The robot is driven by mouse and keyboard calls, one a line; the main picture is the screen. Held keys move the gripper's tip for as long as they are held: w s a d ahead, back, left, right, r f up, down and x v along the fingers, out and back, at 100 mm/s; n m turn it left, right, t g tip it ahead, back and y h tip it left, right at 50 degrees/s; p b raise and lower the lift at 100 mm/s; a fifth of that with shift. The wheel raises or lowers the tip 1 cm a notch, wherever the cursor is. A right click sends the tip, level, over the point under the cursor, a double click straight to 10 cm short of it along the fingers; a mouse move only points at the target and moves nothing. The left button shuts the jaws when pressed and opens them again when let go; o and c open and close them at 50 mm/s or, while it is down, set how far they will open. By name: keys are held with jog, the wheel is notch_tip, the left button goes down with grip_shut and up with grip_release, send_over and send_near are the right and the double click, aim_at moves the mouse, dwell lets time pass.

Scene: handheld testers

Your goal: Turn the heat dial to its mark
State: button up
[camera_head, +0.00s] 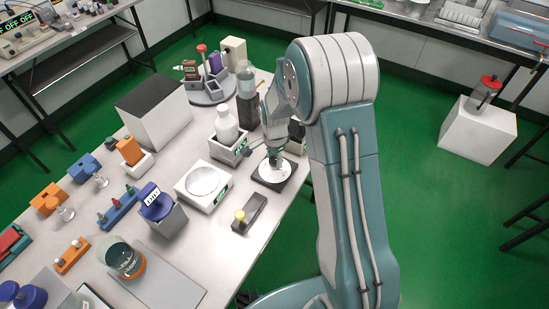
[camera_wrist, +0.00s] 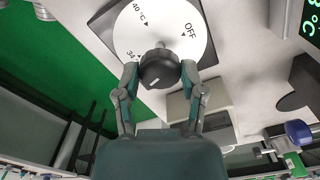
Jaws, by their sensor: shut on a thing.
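The heat dial has a round white face (camera_wrist: 168,22) on a dark square base (camera_head: 285,183), near the right edge of the bench. The face carries the labels OFF, 40 °C and one starting with 34 that is partly covered, each with a small black triangle. A black knob (camera_wrist: 160,66) stands at its centre, with a pale line on it towards the lower side in the wrist view. My gripper (camera_wrist: 160,72) is shut on the knob, one finger on each side. In the head view my gripper (camera_head: 274,156) comes down over the dial and hides the knob.
A scale with a round pan (camera_head: 203,181) stands left of the dial, and a black block with a yellow button (camera_head: 240,214) in front. A white bottle (camera_head: 227,124) in a holder and a dark stand with a clear vessel (camera_head: 246,85) are behind.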

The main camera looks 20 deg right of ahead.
jog(key=n, duration=0.4)
jog(key=shift+n, duration=0.3)
jog(key=n, duration=0.5)
jog(key=shift+n, duration=0.3)
jog(key=n, duration=0.4)
jog(key=shift+w+n, duration=0.1)
jog(key=shift+n, duration=0.2)
jog(key=n, duration=1)
jog(key=shift+n, duration=0.4)
jog(key=n, duration=0.6)
jog(key=shift+n, duration=0.4)
